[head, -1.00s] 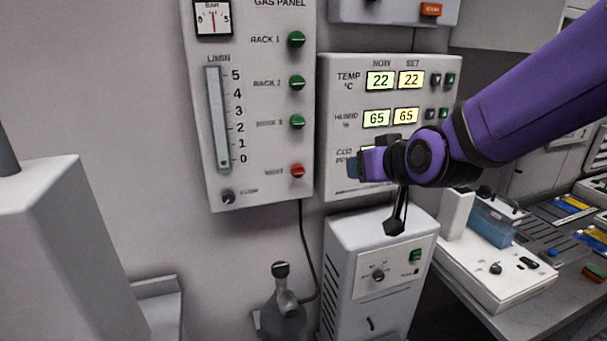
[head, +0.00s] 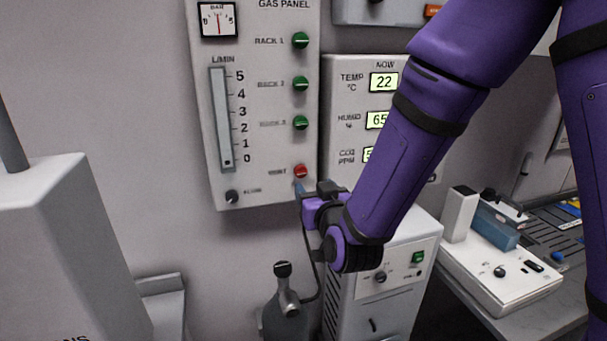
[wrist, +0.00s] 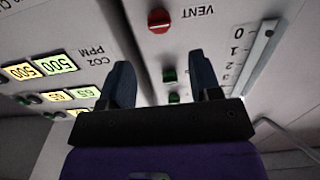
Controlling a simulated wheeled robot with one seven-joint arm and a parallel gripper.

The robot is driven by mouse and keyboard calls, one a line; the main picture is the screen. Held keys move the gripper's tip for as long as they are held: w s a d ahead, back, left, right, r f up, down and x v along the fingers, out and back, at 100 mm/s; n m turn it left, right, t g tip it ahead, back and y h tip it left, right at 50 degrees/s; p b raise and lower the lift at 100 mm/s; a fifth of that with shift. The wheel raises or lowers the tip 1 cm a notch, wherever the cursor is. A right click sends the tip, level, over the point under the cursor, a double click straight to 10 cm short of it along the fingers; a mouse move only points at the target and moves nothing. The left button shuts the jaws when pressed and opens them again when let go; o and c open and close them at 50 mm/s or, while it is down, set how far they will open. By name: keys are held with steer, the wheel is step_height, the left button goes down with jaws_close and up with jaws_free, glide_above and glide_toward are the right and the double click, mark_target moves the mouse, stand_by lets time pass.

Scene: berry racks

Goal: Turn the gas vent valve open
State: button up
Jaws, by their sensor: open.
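The vent valve is a red knob (head: 300,171) at the bottom of the valve column on the gas panel (head: 268,190). My gripper (head: 299,190) is just below the knob in the head view, in front of the panel's lower right edge. In the wrist view the red knob (wrist: 160,21) is at the top, beside the upside-down label VENT. The two dark fingers (wrist: 164,80) stand apart and nothing is between them but the view of the panel. The knob lies beyond the fingertips, and no contact shows.
Green rack knobs (head: 300,123) sit above the vent knob. A flow knob (head: 233,196) is at the panel's lower left. The climate display panel (head: 345,75) is to the right. A grey flask-shaped bottle (head: 285,318) and a white box unit (head: 395,290) stand below.

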mark_target(302, 172)
steer(key=x, duration=0.8)
steer(key=shift+w+a, duration=0.1)
steer(key=shift+w, duration=0.3)
steer(key=c, duration=0.9)
